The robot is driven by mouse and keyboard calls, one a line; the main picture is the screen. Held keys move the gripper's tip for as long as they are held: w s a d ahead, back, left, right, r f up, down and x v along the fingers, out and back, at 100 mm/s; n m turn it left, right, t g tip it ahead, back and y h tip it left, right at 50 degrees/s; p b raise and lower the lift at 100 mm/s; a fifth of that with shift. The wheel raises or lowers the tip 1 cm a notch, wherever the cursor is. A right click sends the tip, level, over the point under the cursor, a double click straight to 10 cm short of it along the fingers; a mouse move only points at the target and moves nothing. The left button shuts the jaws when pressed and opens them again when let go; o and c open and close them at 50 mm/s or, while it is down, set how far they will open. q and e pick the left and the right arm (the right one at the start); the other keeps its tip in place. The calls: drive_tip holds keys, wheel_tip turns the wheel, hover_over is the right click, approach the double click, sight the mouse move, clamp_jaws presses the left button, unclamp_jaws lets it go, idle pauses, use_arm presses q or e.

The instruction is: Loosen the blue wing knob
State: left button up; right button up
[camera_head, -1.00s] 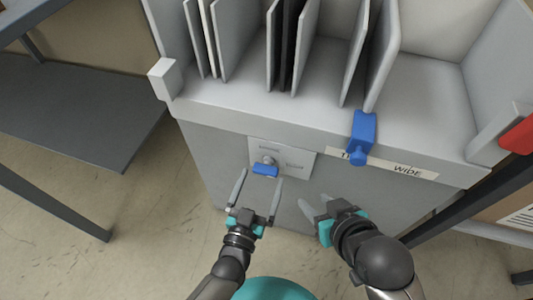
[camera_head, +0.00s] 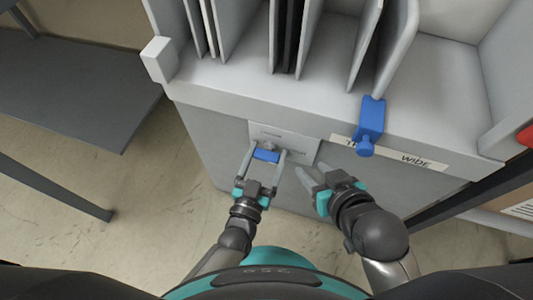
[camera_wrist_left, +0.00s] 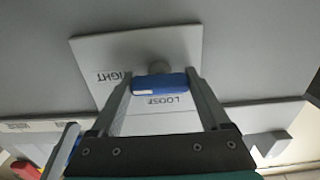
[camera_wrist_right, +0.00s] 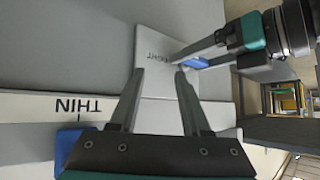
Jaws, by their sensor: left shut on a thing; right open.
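The blue wing knob (camera_head: 266,155) sits on a pale label plate (camera_head: 300,146) on the grey front panel. The plate carries lettering, part of which reads "LOOSE" in the left wrist view. My left gripper (camera_head: 266,157) is shut on the knob, one finger at each end of its blue bar; the left wrist view shows the bar (camera_wrist_left: 160,83) between the fingers. My right gripper (camera_head: 306,176) is open and empty, just right of the plate and in front of the panel. In the right wrist view the knob (camera_wrist_right: 196,63) is partly hidden by the left fingers.
Upright grey dividers (camera_head: 340,45) stand on the ledge. A dark shelf (camera_head: 70,90) is at the left, with open floor (camera_head: 150,210) below it.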

use_arm(q)
drive_tip(key=c, duration=0.7)
